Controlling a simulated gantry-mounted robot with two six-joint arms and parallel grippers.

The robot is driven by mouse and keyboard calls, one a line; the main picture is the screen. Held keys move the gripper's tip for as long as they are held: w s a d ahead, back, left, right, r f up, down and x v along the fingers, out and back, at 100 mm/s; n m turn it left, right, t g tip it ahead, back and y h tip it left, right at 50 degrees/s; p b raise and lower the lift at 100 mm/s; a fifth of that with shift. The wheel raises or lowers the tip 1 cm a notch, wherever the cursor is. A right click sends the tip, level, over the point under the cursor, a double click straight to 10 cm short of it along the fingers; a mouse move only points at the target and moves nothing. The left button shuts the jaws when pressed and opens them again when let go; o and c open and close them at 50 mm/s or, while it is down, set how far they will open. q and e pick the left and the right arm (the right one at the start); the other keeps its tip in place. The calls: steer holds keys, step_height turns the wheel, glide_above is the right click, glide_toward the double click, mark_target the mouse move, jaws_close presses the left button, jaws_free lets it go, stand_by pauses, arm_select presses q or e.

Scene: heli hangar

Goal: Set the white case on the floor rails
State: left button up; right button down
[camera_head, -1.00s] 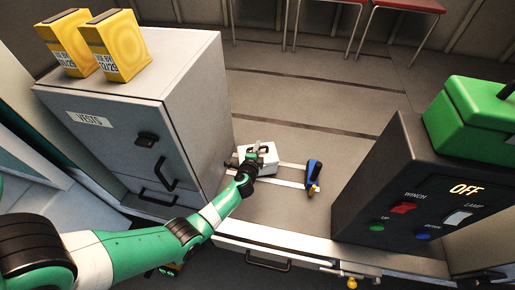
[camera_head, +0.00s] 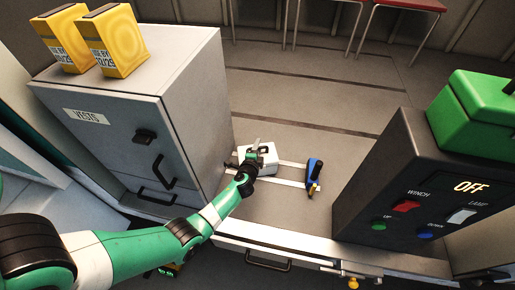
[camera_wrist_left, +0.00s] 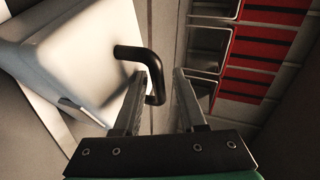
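The white case (camera_head: 266,160) sits at the left part of the two pale floor rails (camera_head: 289,184), near the grey cabinet. My left gripper (camera_head: 256,148) is at the case's near left side and partly covers it. In the left wrist view the white case (camera_wrist_left: 70,55) fills the left side, with its black bent handle (camera_wrist_left: 138,54) reaching toward my fingers. My left gripper (camera_wrist_left: 166,75) is open there. The handle's bent end lies by the left finger, and I cannot tell whether they touch. My right gripper is not in view.
A blue and black tool (camera_head: 314,174) stands at the rails' right end. The grey cabinet (camera_head: 180,95) with yellow boxes (camera_head: 112,45) is on the left. A dark winch control box (camera_head: 400,180) bearing a green case (camera_head: 480,115) is on the right. The floor behind the rails is clear.

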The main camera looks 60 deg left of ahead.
arm_select(q)
steer(key=shift+o, duration=0.5)
steer(key=shift+s+f, duration=0.1)
steer(key=shift+f, duration=0.05)
steer(key=shift+d, duration=0.1)
steer(key=p+v, duration=0.3)
steer(key=v, duration=0.8)
steer(key=shift+r, duration=0.3)
steer(key=shift+s+d, duration=0.15)
steer(key=shift+s, duration=0.05)
